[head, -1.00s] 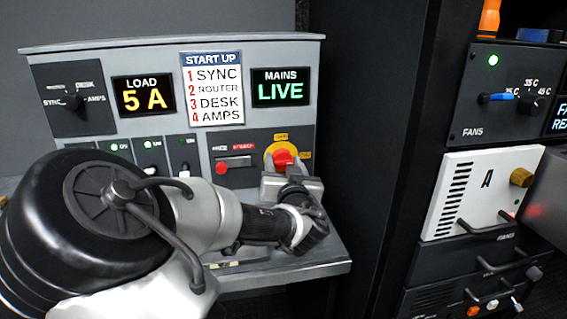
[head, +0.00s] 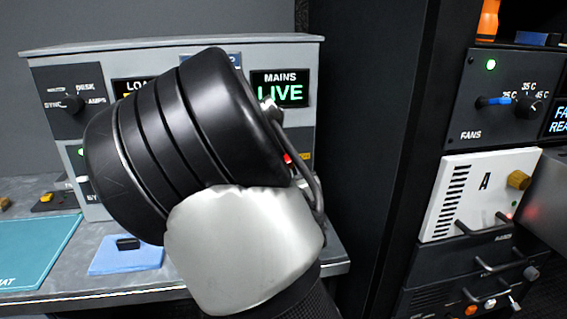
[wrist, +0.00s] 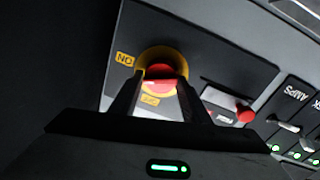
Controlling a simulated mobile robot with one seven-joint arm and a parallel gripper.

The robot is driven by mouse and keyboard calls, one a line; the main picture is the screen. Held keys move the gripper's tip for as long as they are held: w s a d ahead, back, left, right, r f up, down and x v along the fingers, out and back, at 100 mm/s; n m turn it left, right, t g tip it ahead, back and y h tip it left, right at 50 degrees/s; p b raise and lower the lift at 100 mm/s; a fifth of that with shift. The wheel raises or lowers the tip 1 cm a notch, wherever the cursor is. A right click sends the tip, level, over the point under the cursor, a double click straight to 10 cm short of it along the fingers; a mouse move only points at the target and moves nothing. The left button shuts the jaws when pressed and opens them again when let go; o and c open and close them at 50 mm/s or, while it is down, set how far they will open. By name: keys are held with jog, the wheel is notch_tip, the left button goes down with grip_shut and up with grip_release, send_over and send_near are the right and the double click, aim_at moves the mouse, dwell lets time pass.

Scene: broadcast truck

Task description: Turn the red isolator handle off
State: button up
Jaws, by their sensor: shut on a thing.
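The red isolator handle (wrist: 160,74) sits in a yellow ring (wrist: 150,55) on the grey panel in the wrist view. My gripper (wrist: 157,92) is shut on the handle, with one dark finger on each side of it. A yellow label beside the ring reads upside down or turned, and a second one shows between my fingers. In the head view, my arm hides the gripper and most of the isolator; only a small red part (head: 287,158) shows at the arm's edge. The mains display (head: 280,88) reads LIVE in green.
A red knob on a slider (wrist: 245,113) is close beside the isolator, with several switches and green lights beyond. A blue pad (head: 125,255) and a teal mat (head: 35,250) lie on the bench. A dark rack with the fans panel (head: 500,100) stands at right.

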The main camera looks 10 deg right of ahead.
jog(key=n, duration=0.7)
jog(key=n+y+p, duration=0.1)
jog(key=n, duration=0.5)
jog(key=shift+a+f+n, duration=0.2)
jog(key=shift+n, duration=0.2)
dwell(0.3)
jog(key=o, duration=1)
jog(key=shift+w, duration=0.1)
jog(key=shift+d+f, duration=0.1)
